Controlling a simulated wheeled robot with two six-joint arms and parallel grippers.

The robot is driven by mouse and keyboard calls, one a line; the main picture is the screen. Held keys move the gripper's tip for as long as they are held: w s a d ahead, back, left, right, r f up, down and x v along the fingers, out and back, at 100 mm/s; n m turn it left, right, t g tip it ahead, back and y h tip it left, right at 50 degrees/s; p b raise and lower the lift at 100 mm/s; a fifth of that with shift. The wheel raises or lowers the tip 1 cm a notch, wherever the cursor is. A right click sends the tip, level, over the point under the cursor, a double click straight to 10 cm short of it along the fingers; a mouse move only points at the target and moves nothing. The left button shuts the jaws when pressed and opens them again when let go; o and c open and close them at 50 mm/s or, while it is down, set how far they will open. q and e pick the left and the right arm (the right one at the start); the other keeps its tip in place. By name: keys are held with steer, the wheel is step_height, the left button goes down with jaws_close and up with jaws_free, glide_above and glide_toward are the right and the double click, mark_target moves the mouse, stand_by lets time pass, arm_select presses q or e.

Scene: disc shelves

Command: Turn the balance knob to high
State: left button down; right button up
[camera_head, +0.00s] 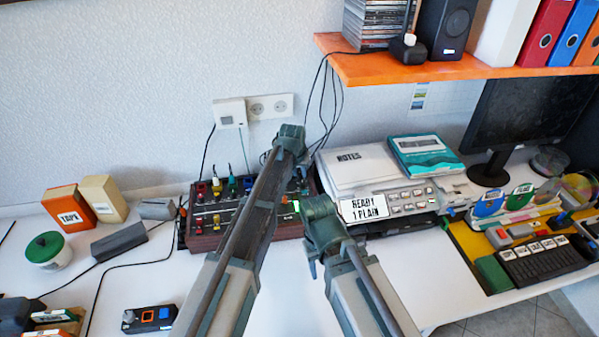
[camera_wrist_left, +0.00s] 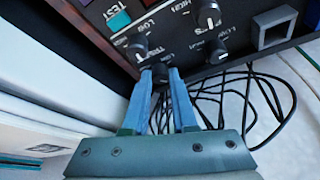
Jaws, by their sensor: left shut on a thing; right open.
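A mixer-like panel in a dark wooden case (camera_head: 203,240) stands on the desk against the wall, with several small knobs. My left gripper (camera_head: 292,135) is over its back right part; its arm hides much of the panel, and its fingertips are hidden there. In the left wrist view the left fingers (camera_wrist_left: 160,80) are shut on a dark knob (camera_wrist_left: 160,73). I cannot read its full label. Other dark knobs (camera_wrist_left: 209,16) with white pointer marks sit close by, under LOW and HIGH lettering. My right gripper (camera_head: 322,228) is open, low in front of the panel's right end.
A NOTES device (camera_head: 350,165) with a READY 1 PLAIN display stands right of the panel. Black cables (camera_wrist_left: 265,95) lie on the desk beside it. An orange shelf (camera_head: 440,70) hangs above on the right. The desk front left holds a small dark controller (camera_head: 150,318).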

arm_select(q)
steer(key=shift+a+m+h, duration=0.1)
steer(key=shift+m+h, duration=0.4)
steer(key=shift+m, duration=0.8)
steer(key=c, duration=1)
jaws_free()
